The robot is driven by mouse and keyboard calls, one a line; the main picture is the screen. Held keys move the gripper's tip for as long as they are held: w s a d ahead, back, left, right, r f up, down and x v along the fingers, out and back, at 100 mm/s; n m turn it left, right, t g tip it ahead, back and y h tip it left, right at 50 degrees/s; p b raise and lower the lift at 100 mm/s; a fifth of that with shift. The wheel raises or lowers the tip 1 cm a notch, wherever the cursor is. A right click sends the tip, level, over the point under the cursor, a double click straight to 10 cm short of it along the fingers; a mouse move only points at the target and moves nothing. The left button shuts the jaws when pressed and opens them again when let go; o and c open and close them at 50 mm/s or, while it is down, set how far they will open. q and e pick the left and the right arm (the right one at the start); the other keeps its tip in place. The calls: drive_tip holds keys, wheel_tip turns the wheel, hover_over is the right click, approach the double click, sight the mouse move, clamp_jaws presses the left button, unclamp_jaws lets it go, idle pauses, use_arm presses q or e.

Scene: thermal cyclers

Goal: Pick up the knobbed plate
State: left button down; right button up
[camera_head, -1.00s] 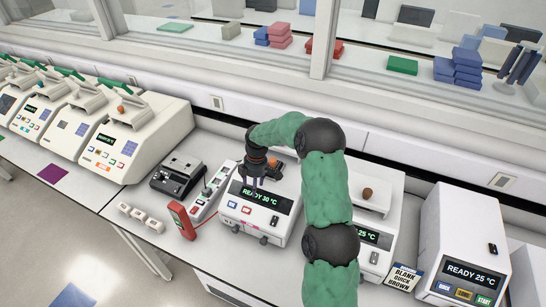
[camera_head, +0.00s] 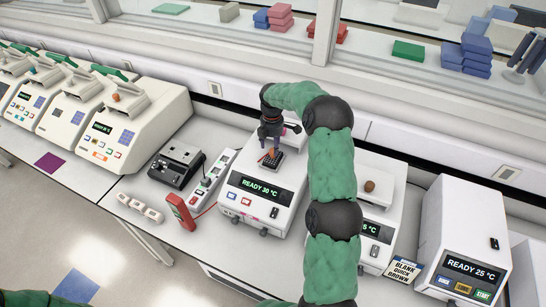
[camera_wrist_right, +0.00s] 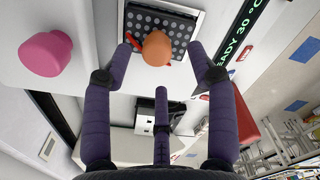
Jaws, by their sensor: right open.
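The knobbed plate is a dark plate (camera_head: 271,165) with pale round dots and an orange-brown knob on top. It sits in the top of the white cycler (camera_head: 252,214) reading "READY 30 °C". In the right wrist view the plate (camera_wrist_right: 178,24) lies at the top, its orange knob (camera_wrist_right: 158,49) standing toward the camera. My right gripper (camera_head: 268,147) is above the plate, pointing down. In the right wrist view its purple fingers (camera_wrist_right: 161,62) are spread and empty, with the knob between the two outer tips. Contact cannot be told. My left gripper is not in view.
A pink knob (camera_wrist_right: 45,54) stands beside the plate on a white surface. A red handheld device (camera_head: 180,212), a power strip (camera_head: 213,180) and a dark block unit (camera_head: 177,165) are left of the cycler. Another cycler with a brown knob (camera_head: 369,186) is to its right.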

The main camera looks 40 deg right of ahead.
drive_tip(key=f, duration=0.2)
drive_tip(key=f+p, duration=0.1)
drive_tip(key=f, duration=0.1)
drive_tip(key=shift+d, duration=0.25)
clamp_jaws()
drive_tip(key=shift+r, duration=0.15)
